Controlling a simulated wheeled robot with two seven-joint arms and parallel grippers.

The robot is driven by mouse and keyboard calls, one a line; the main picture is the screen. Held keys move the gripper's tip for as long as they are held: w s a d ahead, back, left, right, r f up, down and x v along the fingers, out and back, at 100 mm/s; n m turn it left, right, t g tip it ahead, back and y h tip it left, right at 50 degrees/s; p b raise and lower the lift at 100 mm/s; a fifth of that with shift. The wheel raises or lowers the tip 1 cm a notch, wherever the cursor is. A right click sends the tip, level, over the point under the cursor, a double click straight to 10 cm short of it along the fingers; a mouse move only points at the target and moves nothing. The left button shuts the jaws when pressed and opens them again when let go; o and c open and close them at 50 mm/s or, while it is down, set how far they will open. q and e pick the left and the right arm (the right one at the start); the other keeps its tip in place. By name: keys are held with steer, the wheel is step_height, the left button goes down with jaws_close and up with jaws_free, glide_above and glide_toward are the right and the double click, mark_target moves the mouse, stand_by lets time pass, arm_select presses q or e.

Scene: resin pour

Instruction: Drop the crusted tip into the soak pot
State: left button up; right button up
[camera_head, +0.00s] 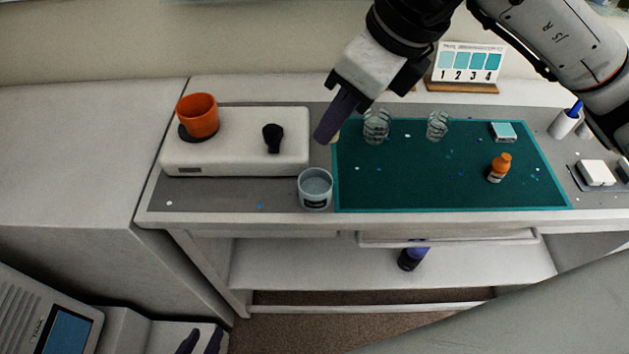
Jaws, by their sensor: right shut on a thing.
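The soak pot is likely the small grey-white labelled pot (315,203) at the table's front edge, left of the teal mat. It is open at the top and looks grey-blue inside. My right gripper (327,136) points down above and behind this pot, apart from it. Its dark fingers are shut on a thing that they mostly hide. A small tan bit (335,138) shows beside the fingertips; I cannot tell if it is the crusted tip. My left gripper (200,343) is low at the bottom left, fingers apart and empty, cut off by the frame.
A white block-shaped device (235,160) with an orange cup (198,116) and a black knob-like piece (272,138) stands left. The teal mat (430,185) holds clear cups (376,126), an orange bottle (499,167) and a small box (503,132). The mat's front middle is mostly clear.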

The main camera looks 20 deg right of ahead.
steer(key=shift+f+b, duration=1.7)
steer(key=shift+f, duration=1.25)
steer(key=o, duration=1.1)
steer(key=v, duration=1)
steer(key=shift+r, duration=0.25)
